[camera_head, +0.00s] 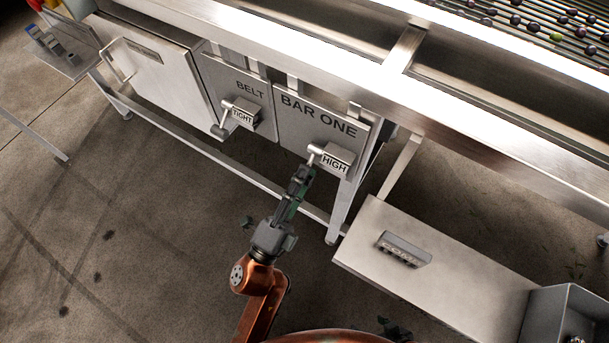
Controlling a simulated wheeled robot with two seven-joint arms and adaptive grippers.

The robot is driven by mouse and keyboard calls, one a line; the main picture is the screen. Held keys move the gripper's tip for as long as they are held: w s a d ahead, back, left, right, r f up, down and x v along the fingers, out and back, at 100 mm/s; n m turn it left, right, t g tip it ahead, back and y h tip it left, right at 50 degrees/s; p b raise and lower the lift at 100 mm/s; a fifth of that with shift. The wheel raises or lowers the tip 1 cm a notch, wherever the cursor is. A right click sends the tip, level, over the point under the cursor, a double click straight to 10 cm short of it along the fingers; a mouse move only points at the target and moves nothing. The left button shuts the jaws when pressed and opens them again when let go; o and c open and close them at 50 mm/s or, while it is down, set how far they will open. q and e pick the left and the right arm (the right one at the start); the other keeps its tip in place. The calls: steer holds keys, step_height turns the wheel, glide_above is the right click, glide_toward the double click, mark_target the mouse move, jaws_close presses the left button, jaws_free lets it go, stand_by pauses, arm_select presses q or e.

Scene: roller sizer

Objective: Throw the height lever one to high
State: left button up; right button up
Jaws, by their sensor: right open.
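The height lever (315,149) is on the grey panel marked BAR ONE (318,117), beside a small block reading HIGH (335,161). Its pale pivot end shows, and the lower part of its handle is hidden behind my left gripper (303,174). The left fingertips are at the handle, seen nearly edge-on and close together. I cannot tell whether they grip it. My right gripper (394,330) shows only as a dark piece at the bottom edge, apart from the lever and open.
The BELT panel (250,88) to the left has a similar lever (222,121) and a TIGHT block (243,116). A metal rail (430,100) runs above. A grey table (430,265) with a CORE block (403,250) stands at right. Floor at left is largely clear.

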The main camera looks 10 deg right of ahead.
arm_select(q)
steer(key=shift+s+a+f, duration=0.1)
steer(key=shift+s+a, duration=0.05)
steer(key=v, duration=1.1)
steer(key=shift+s+f, duration=0.15)
steer(key=shift+a, duration=0.1)
